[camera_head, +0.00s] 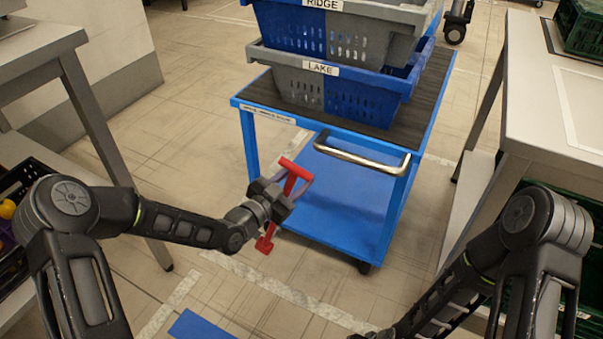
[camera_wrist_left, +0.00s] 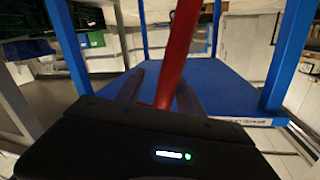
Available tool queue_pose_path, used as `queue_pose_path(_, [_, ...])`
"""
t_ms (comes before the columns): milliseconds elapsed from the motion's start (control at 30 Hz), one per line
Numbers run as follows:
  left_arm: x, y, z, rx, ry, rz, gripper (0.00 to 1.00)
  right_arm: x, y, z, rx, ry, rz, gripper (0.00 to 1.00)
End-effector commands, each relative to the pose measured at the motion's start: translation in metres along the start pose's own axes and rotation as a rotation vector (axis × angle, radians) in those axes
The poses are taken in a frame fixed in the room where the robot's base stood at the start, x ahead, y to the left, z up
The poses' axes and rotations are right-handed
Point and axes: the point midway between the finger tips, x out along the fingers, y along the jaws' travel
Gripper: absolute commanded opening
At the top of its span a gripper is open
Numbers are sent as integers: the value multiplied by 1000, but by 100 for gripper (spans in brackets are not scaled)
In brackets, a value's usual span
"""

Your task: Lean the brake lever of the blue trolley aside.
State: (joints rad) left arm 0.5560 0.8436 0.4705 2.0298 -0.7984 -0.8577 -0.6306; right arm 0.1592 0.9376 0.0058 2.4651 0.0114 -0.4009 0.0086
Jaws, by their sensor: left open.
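The blue trolley (camera_head: 335,205) stands in front of me with a dark top deck, a lower blue shelf and a metal push handle (camera_head: 362,156). Its red brake lever (camera_head: 295,169) has a crossbar on top and a red foot (camera_head: 264,244) low down, left of the trolley's near corner. My left gripper (camera_head: 290,190) is at the upper part of the lever and hides its middle. In the left wrist view the red lever (camera_wrist_left: 177,55) passes between the open fingers (camera_wrist_left: 158,92); contact cannot be told. My right arm shows, but its gripper is outside the view.
A blue-grey crate labelled LAKE (camera_head: 300,88) sits on the trolley, with a RIDGE crate (camera_head: 330,35) stacked on it. A table (camera_head: 570,110) stands close on the right, another (camera_head: 35,55) on the left. Floor in front of the trolley is mostly clear.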

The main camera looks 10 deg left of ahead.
Motion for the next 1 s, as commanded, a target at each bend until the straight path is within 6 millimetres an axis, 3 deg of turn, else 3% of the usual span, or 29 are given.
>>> queue_pose_path(200, [-38,0,-3,0,-2,1,44,-14,-4,1,-1,-6,0,36])
queue_pose_path(367, [-55,1,-1,0,-1,3,44,-18,-5,1,-1,-8,0,36])
queue_pose_path(1000, [-58,2,-1,0,0,3,44,-18,-5,2,-1,-9,0,36])
